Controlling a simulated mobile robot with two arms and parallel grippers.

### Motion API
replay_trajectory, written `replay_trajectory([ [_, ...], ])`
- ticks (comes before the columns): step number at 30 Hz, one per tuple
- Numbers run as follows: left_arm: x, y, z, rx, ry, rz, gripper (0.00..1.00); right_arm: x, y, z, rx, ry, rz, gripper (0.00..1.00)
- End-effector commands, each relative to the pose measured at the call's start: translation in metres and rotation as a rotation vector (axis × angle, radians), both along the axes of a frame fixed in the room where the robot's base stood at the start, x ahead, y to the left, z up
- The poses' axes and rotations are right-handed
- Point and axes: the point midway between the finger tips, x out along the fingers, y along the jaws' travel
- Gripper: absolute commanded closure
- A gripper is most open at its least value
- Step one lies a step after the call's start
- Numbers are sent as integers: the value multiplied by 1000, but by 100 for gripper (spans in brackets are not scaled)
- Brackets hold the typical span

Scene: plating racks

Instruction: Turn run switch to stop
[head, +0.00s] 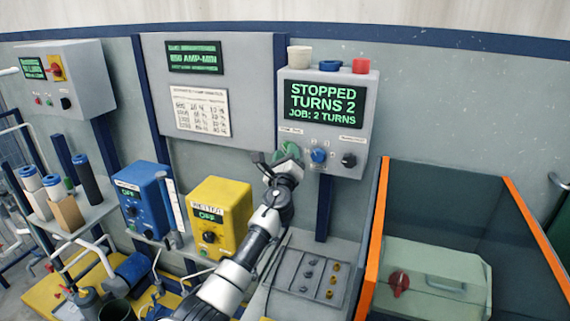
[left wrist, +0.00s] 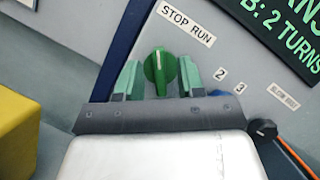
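The run switch is a green round knob (left wrist: 160,72) under a "STOP RUN" label (left wrist: 187,24) in the left wrist view. Its pale pointer line stands nearly upright in that picture. In the head view the knob (head: 291,150) is partly hidden at my gripper, low on the left of the grey control box (head: 332,159). The box display (head: 326,104) reads "STOPPED TURNS 2, JOB: 2 TURNS". My left gripper (left wrist: 160,80) is open, with one finger on each side of the knob and small gaps visible. My right gripper is out of view.
A blue knob (head: 319,156) and a black knob (head: 349,160) sit right of the switch. Cups stand on the box top. A yellow box (head: 236,215) and a blue box (head: 152,200) stand left. An orange-edged bin (head: 373,240) is at right.

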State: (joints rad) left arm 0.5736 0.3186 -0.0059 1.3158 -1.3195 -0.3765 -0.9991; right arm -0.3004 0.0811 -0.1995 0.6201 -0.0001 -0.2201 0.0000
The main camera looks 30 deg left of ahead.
Motion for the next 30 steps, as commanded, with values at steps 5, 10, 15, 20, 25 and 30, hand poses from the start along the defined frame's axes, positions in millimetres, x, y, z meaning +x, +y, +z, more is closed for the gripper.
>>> replay_trajectory([
  [5, -24, -12, -11, -2, 3, -3, 62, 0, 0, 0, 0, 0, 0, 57],
  [10, -54, -28, -24, -2, 3, -3, 62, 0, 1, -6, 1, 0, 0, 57],
  [15, -76, -40, -31, -2, 1, -2, 62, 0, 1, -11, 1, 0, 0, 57],
  [20, -86, -44, -33, -3, 1, -1, 62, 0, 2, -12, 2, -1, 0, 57],
  [25, -88, -45, -33, -3, 1, -1, 62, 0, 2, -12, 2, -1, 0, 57],
  [30, -87, -45, -33, -2, 1, 0, 62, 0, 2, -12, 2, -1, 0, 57],
])
